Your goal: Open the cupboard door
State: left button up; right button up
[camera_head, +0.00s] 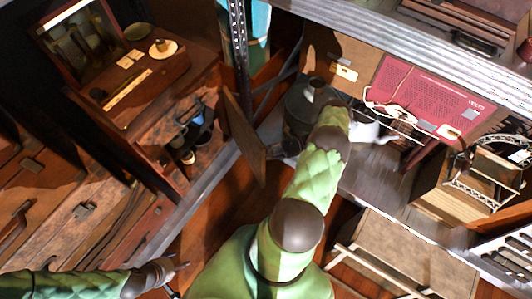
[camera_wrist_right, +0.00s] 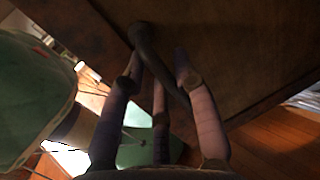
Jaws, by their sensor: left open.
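A brown wooden panel (camera_wrist_right: 240,50) fills the upper part of the right wrist view. A dark curved handle (camera_wrist_right: 150,50) runs from it in between the fingers of my right gripper (camera_wrist_right: 158,68). The fingers stand apart around the handle; whether they press on it is unclear. In the head view the right gripper is hidden at the end of my raised arm. A narrow wooden door (camera_head: 244,142) stands swung out beside the left cabinet; whether it is the panel in the wrist view is unclear. My left gripper (camera_head: 180,276) is open and empty at the lower left.
The left cabinet (camera_head: 150,160) has small jars and cups inside. A metal shelf (camera_head: 375,185) on the right holds a dark can, a white watering can (camera_head: 366,132) and a red board (camera_head: 425,95). A wooden stool (camera_head: 400,255) stands at the lower right.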

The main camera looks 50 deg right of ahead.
jog(key=v, duration=1.2)
